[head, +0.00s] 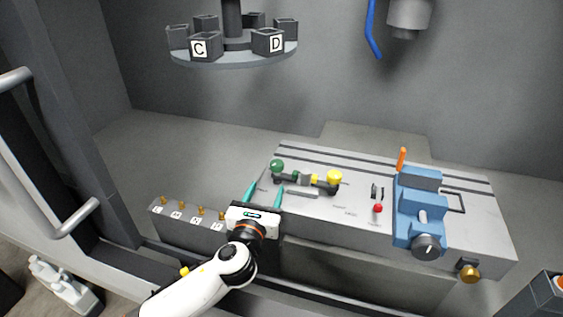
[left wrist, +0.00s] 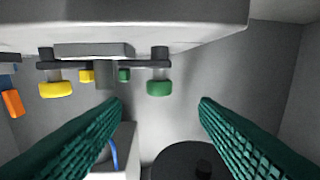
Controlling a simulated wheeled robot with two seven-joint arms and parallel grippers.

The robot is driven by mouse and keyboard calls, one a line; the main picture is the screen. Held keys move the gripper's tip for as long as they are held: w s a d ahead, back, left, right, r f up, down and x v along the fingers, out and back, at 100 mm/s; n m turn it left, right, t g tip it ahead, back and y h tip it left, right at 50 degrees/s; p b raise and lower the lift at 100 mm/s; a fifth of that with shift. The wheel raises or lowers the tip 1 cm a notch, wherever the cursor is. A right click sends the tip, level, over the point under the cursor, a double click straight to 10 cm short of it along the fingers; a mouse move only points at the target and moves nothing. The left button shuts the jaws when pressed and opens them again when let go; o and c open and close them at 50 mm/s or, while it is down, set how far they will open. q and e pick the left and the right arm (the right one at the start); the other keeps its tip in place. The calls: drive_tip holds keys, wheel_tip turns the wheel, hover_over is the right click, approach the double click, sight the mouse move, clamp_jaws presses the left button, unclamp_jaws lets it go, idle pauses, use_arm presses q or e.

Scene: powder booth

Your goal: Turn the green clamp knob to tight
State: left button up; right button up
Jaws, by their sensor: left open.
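The green clamp knob (head: 277,166) sits at the left end of a dark bar on the grey bench panel, and a yellow knob (head: 334,177) is at the bar's right end. My left gripper (head: 264,191) is open, just in front of the green knob, with its teal fingers pointing toward it. In the left wrist view the green knob (left wrist: 159,88) lies between and beyond the fingertips (left wrist: 160,104), apart from both. The yellow knob (left wrist: 56,89) is to the left there. No pointer or tight mark on the green knob can be made out. My right gripper is not in view.
A blue vise (head: 419,205) with a dark knob stands on the panel's right, near a red-topped lever (head: 378,208). Several brass pegs (head: 200,210) line the front left ledge. A round carousel (head: 235,55) with lettered boxes hangs above. The booth floor behind is clear.

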sight(275, 168)
use_arm(q)
drive_tip(key=x, duration=0.3)
drive_tip(key=r+x, duration=0.1)
drive_tip(key=x, duration=0.1)
drive_tip(key=shift+w+d, duration=0.15)
drive_tip(key=shift+w, duration=0.1)
drive_tip(key=x, duration=0.3)
drive_tip(key=shift+w+f, duration=0.1)
drive_tip(key=shift+w, duration=0.3)
drive_tip(key=shift+x, duration=0.75)
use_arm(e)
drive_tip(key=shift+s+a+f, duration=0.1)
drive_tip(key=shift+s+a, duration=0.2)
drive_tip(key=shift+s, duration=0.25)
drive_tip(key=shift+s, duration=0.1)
